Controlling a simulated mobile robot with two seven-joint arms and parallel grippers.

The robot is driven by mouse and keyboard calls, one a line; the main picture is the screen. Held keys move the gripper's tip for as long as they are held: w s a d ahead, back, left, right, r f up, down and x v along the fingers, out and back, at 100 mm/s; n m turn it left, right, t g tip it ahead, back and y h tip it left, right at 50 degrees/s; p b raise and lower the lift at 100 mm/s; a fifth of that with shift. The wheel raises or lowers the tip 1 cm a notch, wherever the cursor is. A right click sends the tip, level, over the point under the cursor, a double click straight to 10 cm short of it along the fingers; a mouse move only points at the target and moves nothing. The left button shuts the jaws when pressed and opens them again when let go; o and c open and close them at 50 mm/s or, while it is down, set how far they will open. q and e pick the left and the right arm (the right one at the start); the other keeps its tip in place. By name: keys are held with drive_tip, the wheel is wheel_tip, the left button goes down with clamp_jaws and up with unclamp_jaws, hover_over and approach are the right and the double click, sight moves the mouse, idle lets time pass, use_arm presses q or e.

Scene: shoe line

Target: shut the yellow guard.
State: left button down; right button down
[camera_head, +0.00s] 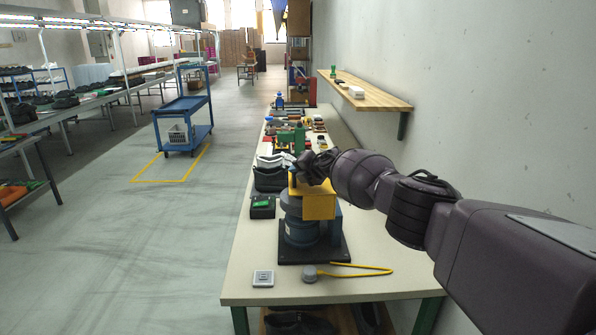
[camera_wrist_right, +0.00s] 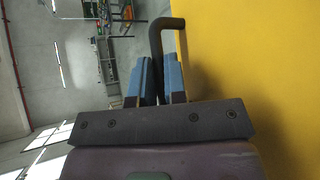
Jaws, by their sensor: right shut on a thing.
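The yellow guard (camera_head: 319,206) is on the upper part of a blue machine (camera_head: 299,230) that stands on a dark base plate on the table. My right gripper (camera_head: 297,168) is at the top of the guard, and its fingers are largely hidden in the head view. In the right wrist view the blue fingers (camera_wrist_right: 159,80) are shut on a dark bent handle (camera_wrist_right: 157,38). The handle is fixed to the yellow guard (camera_wrist_right: 255,80), whose flat face fills the right side. My left gripper is not in view. I cannot tell how far the guard is open.
A grey square piece (camera_head: 263,278) and a grey knob with a yellow cable (camera_head: 310,273) lie at the near end of the table (camera_head: 370,285). Tools and parts crowd the table behind. A wooden shelf (camera_head: 375,93) is on the right wall.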

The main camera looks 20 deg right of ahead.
drive_tip(key=c, duration=1.5)
unclamp_jaws()
drive_tip(key=shift+a+f, duration=0.15)
drive_tip(key=shift+a, duration=0.05)
drive_tip(key=shift+o, duration=0.3)
drive_tip(key=shift+w, duration=0.1)
drive_tip(key=shift+d, duration=0.15)
